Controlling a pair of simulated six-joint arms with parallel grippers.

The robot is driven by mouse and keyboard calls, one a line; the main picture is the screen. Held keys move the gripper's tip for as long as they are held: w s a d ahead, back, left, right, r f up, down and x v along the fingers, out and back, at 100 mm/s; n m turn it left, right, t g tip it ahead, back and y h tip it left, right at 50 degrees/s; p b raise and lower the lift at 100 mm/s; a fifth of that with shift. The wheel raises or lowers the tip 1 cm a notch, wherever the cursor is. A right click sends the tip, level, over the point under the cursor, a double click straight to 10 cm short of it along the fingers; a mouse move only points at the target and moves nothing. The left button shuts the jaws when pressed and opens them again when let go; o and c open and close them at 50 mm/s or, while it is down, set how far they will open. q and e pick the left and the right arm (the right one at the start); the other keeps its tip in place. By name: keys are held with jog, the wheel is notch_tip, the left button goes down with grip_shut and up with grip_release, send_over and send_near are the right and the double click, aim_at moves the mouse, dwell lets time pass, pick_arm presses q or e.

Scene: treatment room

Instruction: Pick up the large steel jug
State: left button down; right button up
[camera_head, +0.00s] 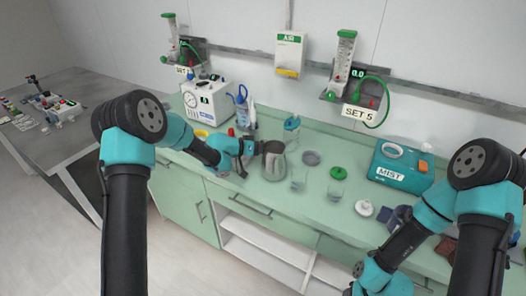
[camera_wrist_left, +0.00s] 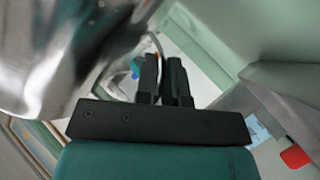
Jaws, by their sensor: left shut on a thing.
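The large steel jug (camera_head: 274,165) stands on or just over the green counter near its front edge, in the middle of the head view. Its shiny curved side fills the upper left of the left wrist view (camera_wrist_left: 45,50). My left gripper (camera_head: 257,148) is at the jug's left side. In the left wrist view its dark fingers (camera_wrist_left: 165,75) are close together, shut on the jug's thin handle. I cannot tell whether the jug's base touches the counter. My right arm reaches down at the lower right; its fingertips are out of the picture.
Clear beakers (camera_head: 299,180), a green lid (camera_head: 338,173) and a grey disc (camera_head: 311,158) are right of the jug. A teal MIST box (camera_head: 400,172) stands farther right. A white machine (camera_head: 207,101) and a blue-capped bottle (camera_head: 244,110) stand behind on the left.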

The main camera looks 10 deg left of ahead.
aim_at(271, 157)
pick_arm(q)
jog(key=shift+r, duration=1.3)
jog(key=shift+s+d+r, duration=0.1)
jog(key=shift+s, duration=0.15)
jog(key=s+d+r, duration=0.1)
jog(key=s+d, duration=0.2)
jog(key=s, duration=1.2)
jog(key=shift+r, duration=0.15)
jog(key=shift+r, duration=0.1)
dwell(1.3)
